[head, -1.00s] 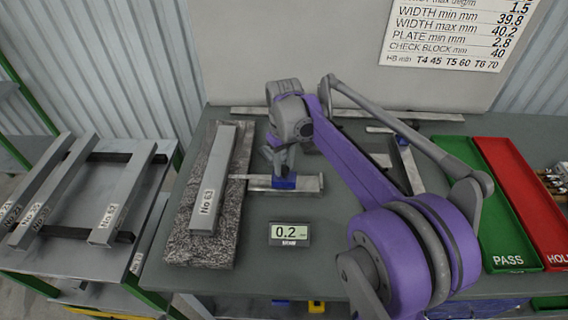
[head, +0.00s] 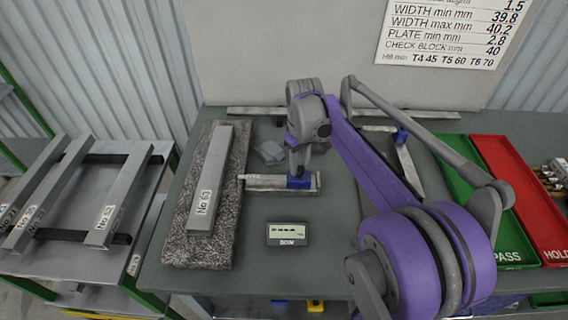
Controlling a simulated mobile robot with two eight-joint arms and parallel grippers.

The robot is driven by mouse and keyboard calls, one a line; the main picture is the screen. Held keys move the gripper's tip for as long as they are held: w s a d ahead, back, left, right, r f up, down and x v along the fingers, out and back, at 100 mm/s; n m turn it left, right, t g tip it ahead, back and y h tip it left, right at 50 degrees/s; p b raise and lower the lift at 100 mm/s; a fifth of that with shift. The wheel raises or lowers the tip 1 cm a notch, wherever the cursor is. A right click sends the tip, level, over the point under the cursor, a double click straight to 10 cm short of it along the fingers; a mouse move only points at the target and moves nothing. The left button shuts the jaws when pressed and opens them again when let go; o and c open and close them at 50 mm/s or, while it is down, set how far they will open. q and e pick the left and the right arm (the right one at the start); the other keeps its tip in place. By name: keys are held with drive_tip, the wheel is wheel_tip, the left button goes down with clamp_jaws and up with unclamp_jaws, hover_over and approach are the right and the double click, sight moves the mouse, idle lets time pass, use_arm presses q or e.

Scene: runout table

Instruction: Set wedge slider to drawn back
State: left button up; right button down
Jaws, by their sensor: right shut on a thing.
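The wedge slider (head: 298,182) is a small blue block near the right end of a flat metal gauge bar (head: 262,184) lying on the table. My right gripper (head: 300,173) points down at the slider and is shut on it; the fingertips are partly hidden by the wrist. The thin left end of the gauge reaches the edge of the dark stone slab (head: 178,240). A small display (head: 287,233) in front of the gauge shows dashes. My left gripper is not in view.
A grey bar marked No 63 (head: 212,180) lies on the slab. Green PASS (head: 470,190) and red HOLD (head: 515,180) trays stand at right. A rack with more bars (head: 85,200) is at left. A grey block (head: 270,152) lies behind the gauge.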

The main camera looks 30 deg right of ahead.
sight(306, 176)
drive_tip(key=shift+s+d, duration=0.5)
drive_tip(key=shift+d, duration=0.35)
drive_tip(key=shift+a, duration=0.1)
drive_tip(key=c, duration=0.8)
unclamp_jaws()
drive_tip(key=shift+o, duration=1.4)
wheel_tip(306, 176, up, 11)
drive_tip(key=shift+p, duration=0.35)
